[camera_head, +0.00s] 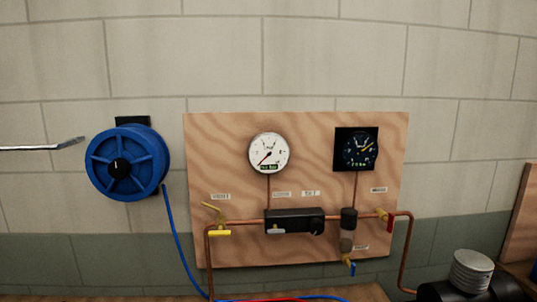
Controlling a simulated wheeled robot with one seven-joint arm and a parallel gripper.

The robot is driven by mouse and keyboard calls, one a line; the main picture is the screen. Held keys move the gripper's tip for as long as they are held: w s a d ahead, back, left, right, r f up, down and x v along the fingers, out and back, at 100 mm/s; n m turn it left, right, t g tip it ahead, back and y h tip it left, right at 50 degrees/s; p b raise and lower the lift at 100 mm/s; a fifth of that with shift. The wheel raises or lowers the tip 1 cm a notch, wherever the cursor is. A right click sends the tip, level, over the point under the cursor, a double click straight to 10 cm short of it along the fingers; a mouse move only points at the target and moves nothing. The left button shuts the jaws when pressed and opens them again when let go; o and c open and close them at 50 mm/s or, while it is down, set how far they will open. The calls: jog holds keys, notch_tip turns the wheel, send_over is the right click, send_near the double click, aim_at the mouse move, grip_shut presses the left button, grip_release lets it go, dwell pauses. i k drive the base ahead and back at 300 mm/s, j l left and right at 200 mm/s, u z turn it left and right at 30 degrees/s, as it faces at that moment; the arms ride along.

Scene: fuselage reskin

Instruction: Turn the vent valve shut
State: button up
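A wooden panel (225,150) on the wall carries copper pipework with several small valves. One valve with a yellow lever (219,232) is at the left end of the pipe. One with a red lever (390,223) is at the right end, hanging downward. One with a blue lever (352,268) is at the bottom, below a dark cylindrical filter (348,218). My gripper is not in view.
A thin metal bar (45,147) enters from the left edge. Stacked silver discs (471,270) stand lower right.

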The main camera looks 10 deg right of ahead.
aim_at(220, 233)
jog(key=j+z, duration=0.2)
jog(key=j, duration=1.55)
